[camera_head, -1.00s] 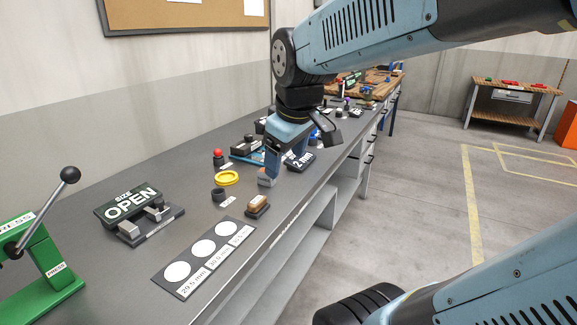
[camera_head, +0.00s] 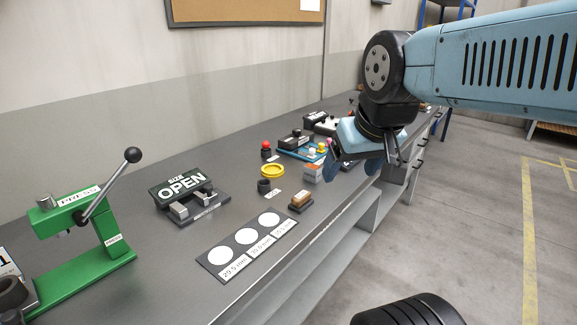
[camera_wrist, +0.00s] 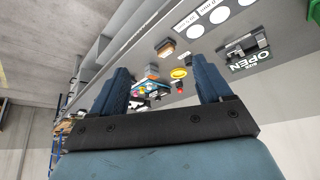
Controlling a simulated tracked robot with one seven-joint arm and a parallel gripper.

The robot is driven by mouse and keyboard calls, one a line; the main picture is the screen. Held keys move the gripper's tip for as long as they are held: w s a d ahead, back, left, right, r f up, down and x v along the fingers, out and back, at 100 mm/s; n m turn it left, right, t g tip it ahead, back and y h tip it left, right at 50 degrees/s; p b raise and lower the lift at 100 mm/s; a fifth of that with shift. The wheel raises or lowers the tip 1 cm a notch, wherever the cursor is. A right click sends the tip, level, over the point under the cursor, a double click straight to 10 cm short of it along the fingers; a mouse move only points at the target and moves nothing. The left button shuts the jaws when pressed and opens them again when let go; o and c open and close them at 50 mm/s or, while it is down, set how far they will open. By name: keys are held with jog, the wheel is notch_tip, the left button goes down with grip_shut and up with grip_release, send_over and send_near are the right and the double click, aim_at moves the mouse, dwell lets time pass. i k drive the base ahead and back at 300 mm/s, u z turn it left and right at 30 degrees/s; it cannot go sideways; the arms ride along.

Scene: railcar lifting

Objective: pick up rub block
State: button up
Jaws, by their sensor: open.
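Two small blocks on the bench could be the rub block, and I cannot tell which it is. One is a brown-topped block (camera_head: 301,200) on a dark base, beside the white-circle card. The other is a grey block with an orange top (camera_head: 313,172), a little farther back. In the wrist view the brown-topped block (camera_wrist: 166,48) and the grey-orange block (camera_wrist: 152,72) show beyond and between my fingers. My gripper (camera_head: 350,172) is open and empty, to the right of both blocks near the bench's front edge. Its two blue fingers (camera_wrist: 160,66) are wide apart.
A yellow ring (camera_head: 272,171), a dark cup (camera_head: 264,186) and a red-knobbed piece (camera_head: 266,149) stand close by. The OPEN sign fixture (camera_head: 190,200) and green press (camera_head: 85,240) are to the left. The size card (camera_head: 246,245) lies in front. Bare bench lies between them.

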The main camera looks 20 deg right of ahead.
aim_at(301, 201)
jog(key=u, duration=0.05)
jog(key=k, duration=1.05)
jog(key=z, duration=0.85)
jog(key=i, duration=1.55)
jog(key=u, duration=0.35)
